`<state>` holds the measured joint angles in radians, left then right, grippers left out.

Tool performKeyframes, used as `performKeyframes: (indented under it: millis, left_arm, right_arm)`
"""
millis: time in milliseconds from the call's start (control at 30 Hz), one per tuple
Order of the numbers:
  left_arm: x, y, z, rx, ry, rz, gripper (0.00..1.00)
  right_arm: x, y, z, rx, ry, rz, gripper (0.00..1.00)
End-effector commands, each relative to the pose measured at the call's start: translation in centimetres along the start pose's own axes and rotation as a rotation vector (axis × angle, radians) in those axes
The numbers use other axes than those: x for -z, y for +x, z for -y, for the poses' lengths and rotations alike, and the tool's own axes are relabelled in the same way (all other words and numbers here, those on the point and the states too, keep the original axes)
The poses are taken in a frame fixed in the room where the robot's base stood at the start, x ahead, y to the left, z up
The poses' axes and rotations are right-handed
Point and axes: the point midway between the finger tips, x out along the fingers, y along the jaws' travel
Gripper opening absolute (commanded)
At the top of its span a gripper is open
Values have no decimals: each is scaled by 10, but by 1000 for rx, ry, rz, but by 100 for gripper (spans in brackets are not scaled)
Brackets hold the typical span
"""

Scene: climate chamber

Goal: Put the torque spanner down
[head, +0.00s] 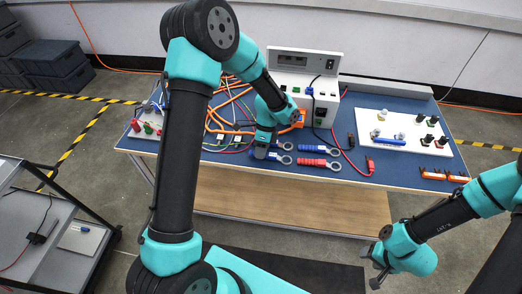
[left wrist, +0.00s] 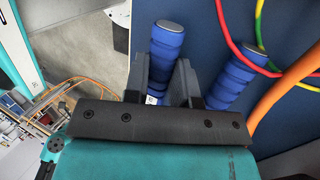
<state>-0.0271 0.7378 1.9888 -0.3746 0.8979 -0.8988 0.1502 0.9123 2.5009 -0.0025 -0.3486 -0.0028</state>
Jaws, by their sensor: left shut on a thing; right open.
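My left gripper (head: 262,150) is at the front edge of the blue-topped bench, over the left end of a group of ring-ended spanners. In the left wrist view its fingers (left wrist: 168,88) are shut on the blue ribbed handle of a torque spanner (left wrist: 166,45). A second blue-handled spanner (left wrist: 236,76) lies just right of the fingers. In the head view two ring ends (head: 286,159) stick out beside the gripper; I cannot tell which is the held one's, or whether it touches the bench. My right gripper (head: 378,268) is open and empty, off the front of the bench.
On the bench, a blue-handled spanner (head: 313,149) and a red-handled one (head: 312,162) lie to the right. Orange cables (head: 226,108) lie behind the left gripper. A white instrument box (head: 298,88) stands behind. A white panel (head: 392,133) and orange items (head: 444,175) are at right.

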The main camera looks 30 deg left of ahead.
Motion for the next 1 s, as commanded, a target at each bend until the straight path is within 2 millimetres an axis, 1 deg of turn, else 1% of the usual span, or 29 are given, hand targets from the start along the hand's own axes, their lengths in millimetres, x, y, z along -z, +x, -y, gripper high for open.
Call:
performKeyframes:
  millis: [33, 67, 300, 600, 733, 867, 1000]
  left_arm:
    - [0, 1, 0, -1, 0, 0, 0]
    - [0, 1, 0, 0, 0, 0, 27]
    - [0, 1, 0, 0, 0, 0, 50]
    - [0, 0, 1, 1, 0, -1, 50]
    - [0, -5, 0, 3, 0, -1, 50]
    - [0, -18, 0, 3, 0, -1, 50]
    - [0, -41, 0, 4, 0, -1, 50]
  right_arm:
    - [0, 0, 0, 0, 0, 0, 52]
    - [0, 0, 0, 0, 0, 0, 52]
    - [0, 0, 0, 0, 0, 0, 52]
    - [0, 0, 0, 0, 0, 0, 52]
    - [0, 0, 0, 0, 0, 0, 52]
    - [0, 0, 0, 0, 0, 0, 52]
    - [0, 0, 0, 0, 0, 0, 52]
